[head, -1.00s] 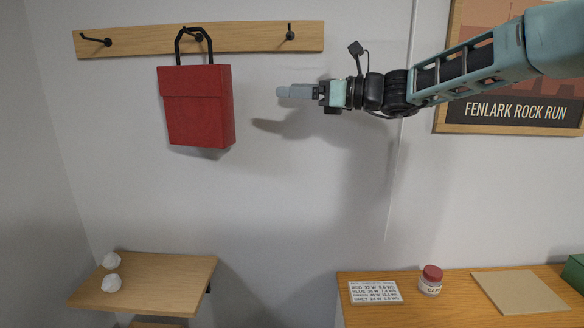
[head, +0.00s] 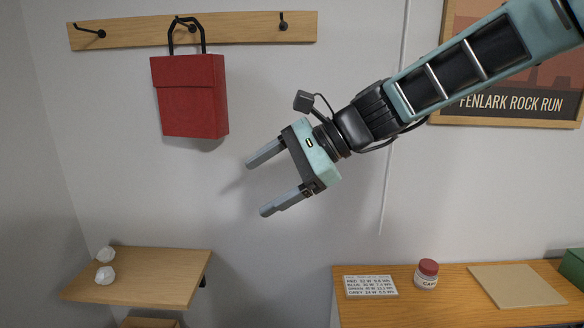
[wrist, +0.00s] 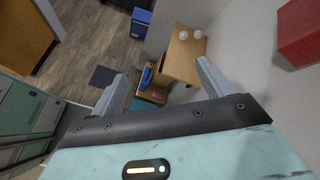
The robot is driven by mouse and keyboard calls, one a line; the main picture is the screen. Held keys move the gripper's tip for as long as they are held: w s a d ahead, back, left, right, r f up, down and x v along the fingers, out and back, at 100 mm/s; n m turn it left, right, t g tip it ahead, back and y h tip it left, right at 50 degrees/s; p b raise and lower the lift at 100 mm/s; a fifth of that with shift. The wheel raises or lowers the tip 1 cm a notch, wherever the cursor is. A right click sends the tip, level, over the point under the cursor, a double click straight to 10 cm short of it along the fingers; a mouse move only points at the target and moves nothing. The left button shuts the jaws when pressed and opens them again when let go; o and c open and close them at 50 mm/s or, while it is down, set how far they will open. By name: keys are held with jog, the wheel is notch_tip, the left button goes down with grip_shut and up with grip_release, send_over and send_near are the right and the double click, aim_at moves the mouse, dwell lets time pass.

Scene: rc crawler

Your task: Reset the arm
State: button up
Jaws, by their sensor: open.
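My gripper (head: 264,186) is open and empty, in mid-air in front of the wall. In the head view its two grey fingers point to the lower left, and my arm reaches in from the upper right. In the wrist view the fingers (wrist: 160,88) are spread apart with nothing between them. A red bag (head: 190,98) hangs by its black handle on the middle hook of the wooden rail, to the upper left of my gripper and apart from it. A corner of the red bag shows at the right of the wrist view (wrist: 302,30).
A wooden shelf (head: 160,280) at lower left holds two white crumpled lumps (head: 105,265). A wooden bench (head: 420,312) at lower right holds a label card (head: 370,286), a red-lidded jar (head: 427,273) and a flat board (head: 515,286). A framed poster (head: 515,112) hangs behind my arm. A blue bin (wrist: 141,22) stands on the floor.

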jog(key=s+d+f+n+g+h+b, duration=0.1)
jog(key=s+d+f+n+h, duration=0.25)
jog(key=s+f+n, duration=0.4)
jog(key=s+d+f+n+t+h+b, duration=0.1)
jog(key=s+d+f+n+h+b, duration=0.1)
jog(key=s+d+f+n+h, duration=0.5)
jog(key=s+d+f+n, duration=0.4)
jog(key=s+d, duration=0.3)
jog(key=s, duration=0.2)
jog(key=shift+s+d+f+b, duration=0.25)
jog(key=shift+s+f+b, duration=0.05)
jog(key=shift+f+b, duration=0.05)
